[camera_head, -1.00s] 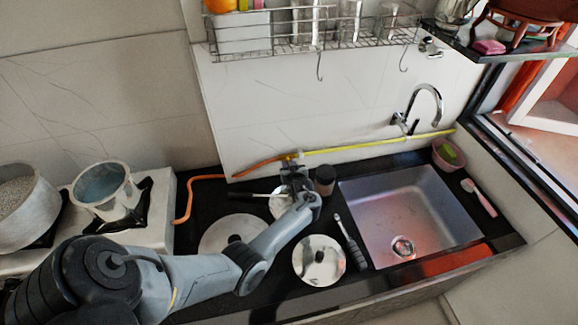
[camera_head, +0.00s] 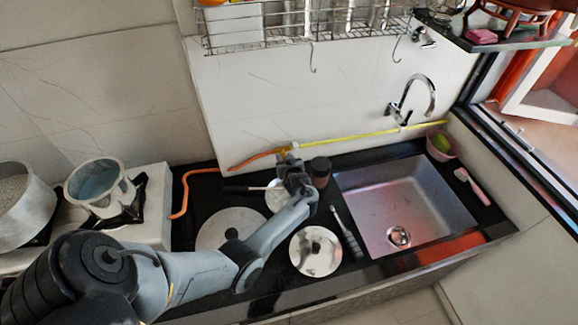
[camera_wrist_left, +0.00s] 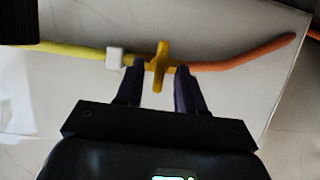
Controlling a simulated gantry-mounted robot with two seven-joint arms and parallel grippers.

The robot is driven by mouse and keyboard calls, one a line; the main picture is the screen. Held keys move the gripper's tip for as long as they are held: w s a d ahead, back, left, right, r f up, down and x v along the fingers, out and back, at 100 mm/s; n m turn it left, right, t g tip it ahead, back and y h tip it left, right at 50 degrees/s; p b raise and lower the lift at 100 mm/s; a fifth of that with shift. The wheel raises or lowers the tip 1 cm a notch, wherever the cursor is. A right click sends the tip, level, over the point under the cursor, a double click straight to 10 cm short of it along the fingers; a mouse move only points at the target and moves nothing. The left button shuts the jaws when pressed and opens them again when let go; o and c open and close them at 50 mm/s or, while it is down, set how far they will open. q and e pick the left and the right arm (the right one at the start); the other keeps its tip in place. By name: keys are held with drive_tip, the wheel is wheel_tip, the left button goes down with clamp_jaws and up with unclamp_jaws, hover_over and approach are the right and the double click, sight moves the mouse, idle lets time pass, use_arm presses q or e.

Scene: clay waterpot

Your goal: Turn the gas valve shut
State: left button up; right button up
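The yellow gas valve handle (camera_wrist_left: 161,64) shows in the left wrist view. It stands across the line of the pipe, between the yellow pipe (camera_wrist_left: 70,52) with its white collar and the orange hose (camera_wrist_left: 245,60). My left gripper (camera_wrist_left: 160,69) has its two dark fingers apart, one on each side of the handle, with gaps to it. In the head view my left gripper (camera_head: 288,161) is at the wall near the joint of the yellow pipe (camera_head: 370,137) and orange hose (camera_head: 255,159); the valve is too small to make out there. My right gripper is not in view.
Pot lids (camera_head: 316,251), a dark jar (camera_head: 320,172) and a brush (camera_head: 347,234) lie around my left arm on the black counter. The sink (camera_head: 440,210) is to the right, the stove with pots (camera_head: 98,182) to the left. A wire rack (camera_head: 290,30) hangs above.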

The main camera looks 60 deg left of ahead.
use_arm(q)
drive_tip(key=p+v, duration=0.1)
drive_tip(key=v, duration=0.8)
drive_tip(key=shift+d, duration=0.2)
drive_tip(key=shift+r, duration=0.15)
drive_tip(key=shift+s, duration=0.1)
